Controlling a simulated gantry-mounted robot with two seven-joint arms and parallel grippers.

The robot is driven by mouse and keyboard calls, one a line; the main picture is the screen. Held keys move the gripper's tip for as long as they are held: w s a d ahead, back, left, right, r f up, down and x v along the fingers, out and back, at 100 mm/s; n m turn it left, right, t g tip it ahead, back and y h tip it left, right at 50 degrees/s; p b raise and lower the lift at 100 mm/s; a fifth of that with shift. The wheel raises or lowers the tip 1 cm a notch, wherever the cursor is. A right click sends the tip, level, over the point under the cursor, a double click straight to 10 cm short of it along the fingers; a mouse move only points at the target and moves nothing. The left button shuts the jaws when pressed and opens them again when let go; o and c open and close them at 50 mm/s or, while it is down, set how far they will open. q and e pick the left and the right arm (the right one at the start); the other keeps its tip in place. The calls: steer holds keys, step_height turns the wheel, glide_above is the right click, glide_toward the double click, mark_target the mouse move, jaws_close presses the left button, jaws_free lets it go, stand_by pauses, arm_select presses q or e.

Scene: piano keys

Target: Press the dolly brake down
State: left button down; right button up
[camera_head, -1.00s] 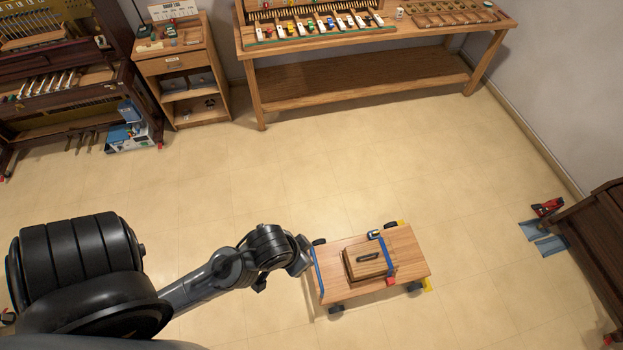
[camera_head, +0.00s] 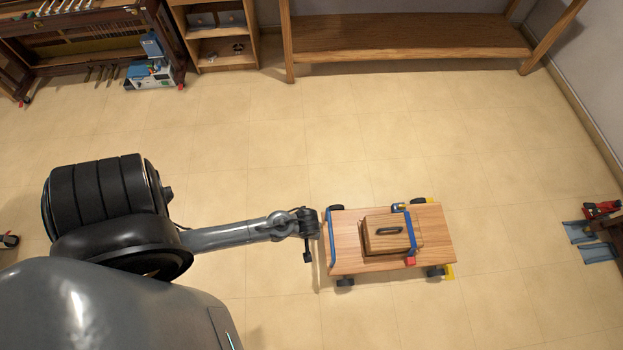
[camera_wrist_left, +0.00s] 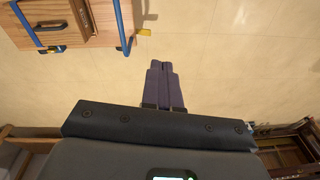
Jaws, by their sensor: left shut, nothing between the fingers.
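The wooden dolly (camera_head: 342,245) stands on the floor right of my left arm in the head view, on dark wheels. A blue bar (camera_head: 331,236) runs along its left edge. Yellow tabs (camera_head: 449,271) show at its right corners; I cannot tell which part is the brake. In the left wrist view the dolly (camera_wrist_left: 98,38) is at upper left, with a blue bar (camera_wrist_left: 121,25) and a yellow tab (camera_wrist_left: 143,32) at its edge. My left gripper (camera_wrist_left: 165,65) is shut and empty, pointing at bare floor beside the dolly, apart from it in the picture. My right gripper is not seen.
A workbench (camera_head: 400,40) and a shelf unit stand at the back. The floor around the dolly is clear.

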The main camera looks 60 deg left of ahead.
arm_select(q)
steer(key=w+a+f+n+b, duration=0.1)
steer(key=a+f+b, duration=0.2)
steer(key=f+b, duration=0.6)
steer(key=w+a+f+g+y+b, duration=0.1)
steer(key=w+a+f+b, duration=0.15)
steer(key=f+b, duration=0.6)
steer(key=a+f+n+b, duration=0.1)
steer(key=a+f+b, duration=0.35)
steer(key=f, duration=0.85)
steer(key=w+a+f+t+y+b, duration=0.1)
steer(key=w+a+f+b, duration=0.1)
steer(key=w+f+b, duration=0.7)
steer(key=shift+b+x, duration=1.45)
steer(key=shift+b, duration=2.5)
steer(key=shift+d, duration=0.1)
steer(key=b+x, duration=0.9)
steer(key=x, duration=0.3)
steer(key=shift+s+d+f+b, duration=0.15)
steer(key=shift+s+b, duration=0.05)
steer(key=shift+b, duration=0.2)
steer(key=shift+s+f+b, duration=0.35)
steer(key=shift+f+b, duration=0.35)
steer(key=shift+f, duration=0.1)
